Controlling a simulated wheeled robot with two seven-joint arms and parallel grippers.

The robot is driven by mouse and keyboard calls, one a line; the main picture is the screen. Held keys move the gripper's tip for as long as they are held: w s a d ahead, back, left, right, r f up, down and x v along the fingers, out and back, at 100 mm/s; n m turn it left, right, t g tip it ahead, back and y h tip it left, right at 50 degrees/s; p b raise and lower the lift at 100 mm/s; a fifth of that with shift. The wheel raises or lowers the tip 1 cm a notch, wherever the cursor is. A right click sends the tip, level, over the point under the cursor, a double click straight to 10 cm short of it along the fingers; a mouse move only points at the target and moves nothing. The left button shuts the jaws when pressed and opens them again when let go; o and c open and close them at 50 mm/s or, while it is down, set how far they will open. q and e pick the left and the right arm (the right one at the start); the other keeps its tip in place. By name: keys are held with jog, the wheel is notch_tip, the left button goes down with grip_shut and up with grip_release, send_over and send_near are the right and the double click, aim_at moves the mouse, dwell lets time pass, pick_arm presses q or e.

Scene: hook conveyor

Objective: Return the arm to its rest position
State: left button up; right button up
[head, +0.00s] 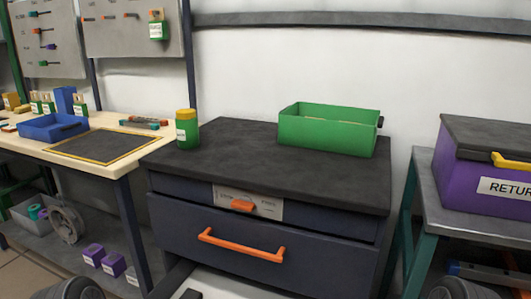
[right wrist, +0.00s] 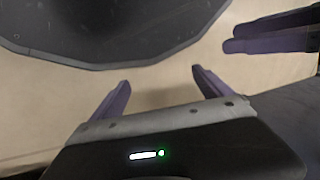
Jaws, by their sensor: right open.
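My right gripper (right wrist: 160,88) is open and empty in the right wrist view, its two purple fingers spread apart over a plain beige floor. Nothing lies between the fingers. A dark rounded shape fills the top left of that view, and another dark and purple part shows at the upper right. In the head view, rounded dark parts of my arms show at the lower left and lower right edges. Neither gripper shows in the head view.
A dark cabinet (head: 323,223) with orange handles stands ahead, bearing a green bin (head: 325,133) and a green jar with yellow lid (head: 187,132). A workbench (head: 110,166) with a blue tray (head: 52,127) is left. A purple "RETUR…" box (head: 462,182) sits on a stand at right.

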notch_tip(320, 180, up, 23)
jog(key=p, duration=2.1)
jog(key=shift+s+a, duration=0.4)
jog(key=shift+f, duration=0.15)
